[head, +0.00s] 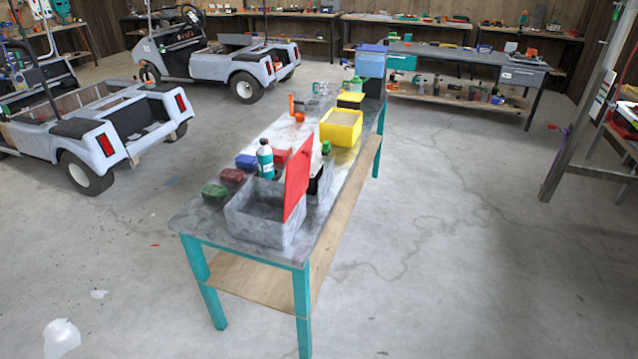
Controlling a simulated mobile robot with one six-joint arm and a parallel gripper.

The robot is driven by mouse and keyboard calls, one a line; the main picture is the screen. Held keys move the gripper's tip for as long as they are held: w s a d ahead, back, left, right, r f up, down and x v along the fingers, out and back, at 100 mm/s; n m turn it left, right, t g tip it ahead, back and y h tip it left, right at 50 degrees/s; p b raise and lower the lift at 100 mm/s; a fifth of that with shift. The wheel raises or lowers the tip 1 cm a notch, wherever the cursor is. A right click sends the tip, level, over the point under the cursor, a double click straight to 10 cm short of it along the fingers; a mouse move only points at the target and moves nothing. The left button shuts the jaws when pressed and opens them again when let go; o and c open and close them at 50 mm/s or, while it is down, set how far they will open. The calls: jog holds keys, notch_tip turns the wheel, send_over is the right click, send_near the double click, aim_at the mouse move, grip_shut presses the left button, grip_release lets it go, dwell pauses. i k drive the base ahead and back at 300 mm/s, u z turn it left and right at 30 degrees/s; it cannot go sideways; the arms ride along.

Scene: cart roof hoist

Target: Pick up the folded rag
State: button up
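No folded rag can be told for sure in the head view. Three small, low, bundle-like items lie along the left edge of the teal-legged bench (193,219): a dark green one (215,191), a dark red one (232,175) and a blue one (246,161). They are too small to tell whether any is folded cloth. A grey open-topped bin (262,222) stands at the bench's near end, with a red panel (297,180) upright at its right side. The bin's inside is partly hidden. My gripper is not in view.
Golf carts (95,135) are parked at the left. Another workbench (455,57) stands at the back. The floor right of the near bench is clear.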

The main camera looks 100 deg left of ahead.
aim_at(229, 174)
jog(key=i, duration=0.45)
jog(key=z, duration=1.3)
jog(key=k, duration=0.1)
jog(key=u, duration=2.8)
jog(key=k, duration=0.2)
jog(key=u, duration=2.2)
jog(key=i, duration=0.25)
